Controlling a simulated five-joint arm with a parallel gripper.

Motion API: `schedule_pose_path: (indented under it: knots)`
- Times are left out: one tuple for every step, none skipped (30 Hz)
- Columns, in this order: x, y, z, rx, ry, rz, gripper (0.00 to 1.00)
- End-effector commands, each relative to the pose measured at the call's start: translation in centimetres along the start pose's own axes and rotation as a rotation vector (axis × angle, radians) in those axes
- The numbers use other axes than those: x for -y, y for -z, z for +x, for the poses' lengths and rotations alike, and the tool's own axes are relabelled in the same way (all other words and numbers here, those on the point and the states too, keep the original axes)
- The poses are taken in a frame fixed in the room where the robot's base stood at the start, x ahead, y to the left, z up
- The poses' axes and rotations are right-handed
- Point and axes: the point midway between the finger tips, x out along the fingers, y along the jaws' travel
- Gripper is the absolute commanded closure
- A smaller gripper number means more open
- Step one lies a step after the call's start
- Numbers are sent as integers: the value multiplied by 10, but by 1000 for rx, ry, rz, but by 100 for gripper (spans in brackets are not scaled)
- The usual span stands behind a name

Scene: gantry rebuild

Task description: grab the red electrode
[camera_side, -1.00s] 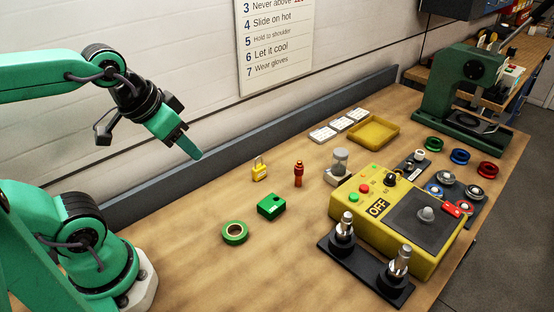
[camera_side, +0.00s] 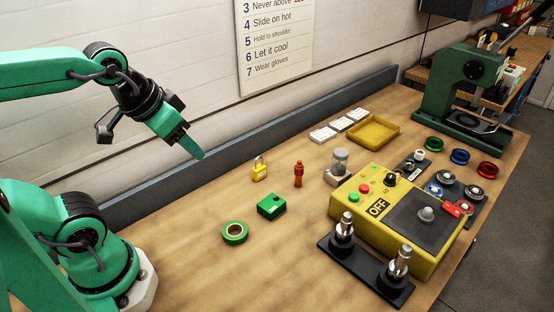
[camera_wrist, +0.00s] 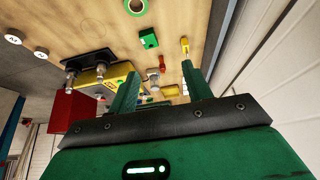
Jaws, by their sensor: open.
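The red electrode (camera_side: 298,174) stands upright on the wooden bench in the side view, between the yellow padlock and the clear-topped grey piece. My gripper (camera_side: 197,154) hangs in the air up and left of it, well apart from it, with its fingers pointing down and to the right. In the wrist view the two green fingers (camera_wrist: 160,70) are spread apart with nothing held between them.
A yellow padlock (camera_side: 259,169), a green block (camera_side: 271,206) and a green tape ring (camera_side: 234,232) lie near the electrode. A yellow control box (camera_side: 376,220) and a black stand (camera_side: 378,282) are to its right. A grey ledge (camera_side: 215,176) runs along the wall.

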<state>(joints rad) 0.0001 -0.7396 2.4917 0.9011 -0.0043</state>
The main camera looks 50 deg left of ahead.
Motion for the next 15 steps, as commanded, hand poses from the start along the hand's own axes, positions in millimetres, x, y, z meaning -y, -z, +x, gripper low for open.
schedule_pose_path:
  knots:
    - [0, 2, 0, 4, 0, -3, 50]
    - [0, 4, 1, 8, 0, -6, 50]
    - [0, 7, 1, 14, -1, -10, 50]
    - [0, 9, 2, 18, -1, -14, 50]
    - [-1, 12, 2, 23, -1, -18, 50]
    - [-1, 17, 3, 31, -1, -25, 50]
    - [-1, 20, 4, 38, -1, -31, 50]
    - [-1, 24, 5, 45, -1, -37, 50]
    - [-2, 30, 6, 55, -1, -46, 50]
    - [-2, 34, 8, 64, 0, -52, 50]
    - [-2, 39, 9, 72, 0, -60, 50]
    - [-2, 45, 12, 83, 0, -71, 50]
    - [-2, 50, 13, 91, 1, -78, 50]
    - [-3, 55, 16, 100, 1, -86, 50]
    - [-3, 62, 19, 110, 2, -97, 50]
